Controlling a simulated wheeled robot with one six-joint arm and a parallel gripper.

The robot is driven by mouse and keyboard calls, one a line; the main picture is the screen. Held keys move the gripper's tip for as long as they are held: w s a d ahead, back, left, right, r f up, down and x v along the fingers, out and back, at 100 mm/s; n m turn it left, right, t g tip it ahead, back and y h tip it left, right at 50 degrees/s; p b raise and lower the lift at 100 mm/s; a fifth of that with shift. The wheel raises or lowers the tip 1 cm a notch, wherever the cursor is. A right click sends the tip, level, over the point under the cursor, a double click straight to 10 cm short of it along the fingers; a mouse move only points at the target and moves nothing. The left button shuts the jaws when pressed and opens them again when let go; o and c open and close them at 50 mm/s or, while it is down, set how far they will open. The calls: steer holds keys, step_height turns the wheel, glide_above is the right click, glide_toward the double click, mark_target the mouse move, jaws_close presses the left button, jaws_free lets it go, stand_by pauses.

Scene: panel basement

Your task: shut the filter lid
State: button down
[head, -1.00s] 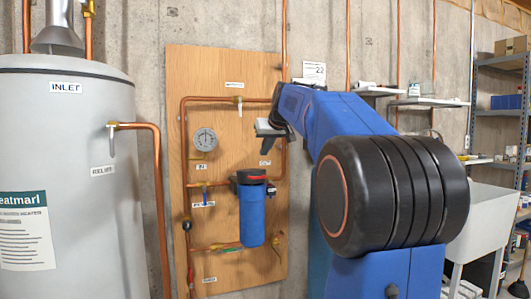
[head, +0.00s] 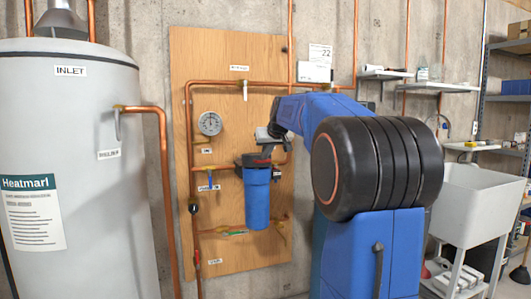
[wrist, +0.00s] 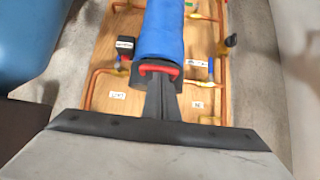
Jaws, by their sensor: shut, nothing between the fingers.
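The blue filter housing (head: 256,200) hangs upright on the wooden board, with a dark lid (head: 246,159) at its top. The housing also shows in the wrist view (wrist: 160,32), with a red handle (wrist: 158,69) at its near end. My gripper (head: 267,155) is right at the lid, shut and empty. In the wrist view its closed fingers (wrist: 160,84) reach to the red handle and overlap it. I cannot tell whether they touch it. The gripper partly covers the lid, so I cannot tell how far open the lid stands.
Copper pipes (head: 215,84), a round gauge (head: 210,123) and a blue-handled valve (head: 209,180) surround the filter on the wooden board (head: 215,55). A grey water heater (head: 70,120) stands at left. A white sink (head: 470,200) and shelving are at right.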

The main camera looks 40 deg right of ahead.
steer(key=shift+s+a+f, duration=0.1)
steer(key=shift+s+f, duration=0.1)
steer(key=shift+f, duration=0.45)
steer(key=shift+s+f, duration=0.2)
steer(key=shift+f, duration=0.4)
steer(key=shift+r, duration=0.1)
steer(key=r+v, duration=0.1)
steer(key=v, duration=1.2)
steer(key=shift+w+d, duration=0.2)
steer(key=shift+w, duration=0.2)
